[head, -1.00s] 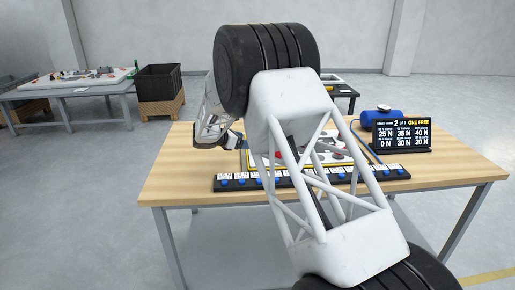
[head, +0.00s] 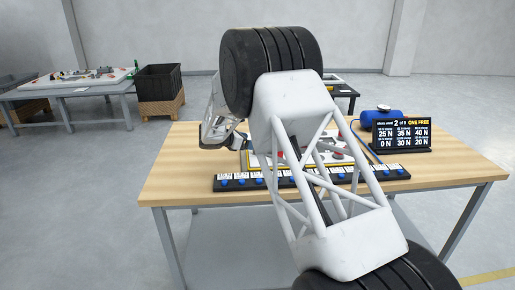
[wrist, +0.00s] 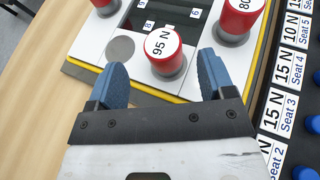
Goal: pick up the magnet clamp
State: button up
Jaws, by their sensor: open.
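A red cylinder with a white top marked 95 N (wrist: 161,43) and a grey base stands upright on a white board with a yellow edge (wrist: 88,69) in the wrist view. It looks like a magnet clamp. My gripper (wrist: 162,64) is open and empty, its blue fingers pointing toward this cylinder, one to each side of it in the picture. I cannot tell whether they touch it. In the head view my gripper (head: 238,142) is at the board's left, largely hidden by my arm, which also covers much of the board.
Another red cylinder (wrist: 239,16) stands at the upper right in the wrist view, another (wrist: 104,5) at the upper left. A black strip with seat labels and blue knobs (head: 228,183) runs along the front. The table's left (head: 176,172) is clear.

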jog(key=shift+x, duration=2.65)
jog(key=shift+s+r, duration=0.1)
jog(key=c, duration=1.2)
jog(key=shift+r, duration=0.1)
jog(key=shift+r, duration=0.7)
notch_tip(320, 180, up, 2)
jog(key=shift+r, duration=0.1)
jog(key=s+d+r, duration=0.1)
jog(key=s, duration=1.5)
jog(key=shift+d, duration=0.2)
